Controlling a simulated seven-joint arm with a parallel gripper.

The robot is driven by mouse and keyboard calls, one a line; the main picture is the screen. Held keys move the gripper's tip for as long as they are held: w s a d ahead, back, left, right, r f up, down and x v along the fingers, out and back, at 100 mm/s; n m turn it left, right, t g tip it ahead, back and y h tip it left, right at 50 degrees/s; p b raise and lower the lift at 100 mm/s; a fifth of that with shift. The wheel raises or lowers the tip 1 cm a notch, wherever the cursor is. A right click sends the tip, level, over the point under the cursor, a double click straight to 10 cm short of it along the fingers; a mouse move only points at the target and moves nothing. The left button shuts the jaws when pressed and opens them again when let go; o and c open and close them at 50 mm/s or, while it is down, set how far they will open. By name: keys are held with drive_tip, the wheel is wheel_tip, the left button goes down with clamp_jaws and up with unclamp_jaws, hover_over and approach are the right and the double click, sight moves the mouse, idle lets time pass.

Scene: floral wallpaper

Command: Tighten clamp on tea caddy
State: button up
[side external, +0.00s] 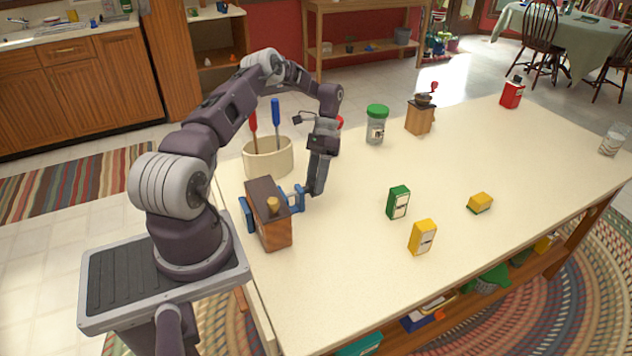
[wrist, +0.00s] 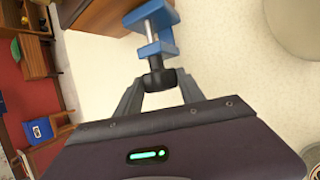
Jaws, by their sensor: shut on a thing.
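The tea caddy (side external: 275,232) is a brown wooden box with a dark lid and a small knob, standing near the left end of the table. A blue clamp (side external: 297,198) sits around it, with one blue end at its left side and the other at its right. In the wrist view the blue clamp (wrist: 153,17) has a metal screw ending in a black knob (wrist: 158,79). My gripper (side external: 315,191) is to the right of the caddy, and its fingers (wrist: 157,84) are shut on the black knob. The caddy's wood (wrist: 100,14) shows partly at the wrist view's top. Contact between clamp pads and caddy is unclear.
A cream crock (side external: 268,160) with red- and blue-handled tools stands just behind the caddy. A green-lidded jar (side external: 376,126) and a coffee grinder (side external: 420,117) are farther back. Green (side external: 398,203) and yellow boxes (side external: 422,238) stand to the right, with clear table between.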

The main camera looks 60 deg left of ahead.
drive_tip(key=shift+a+h, duration=0.15)
drive_tip(key=shift+h, duration=0.85)
drive_tip(key=o, duration=1.4)
drive_tip(key=shift+v, duration=1.4)
wheel_tip(320, 180, up, 7)
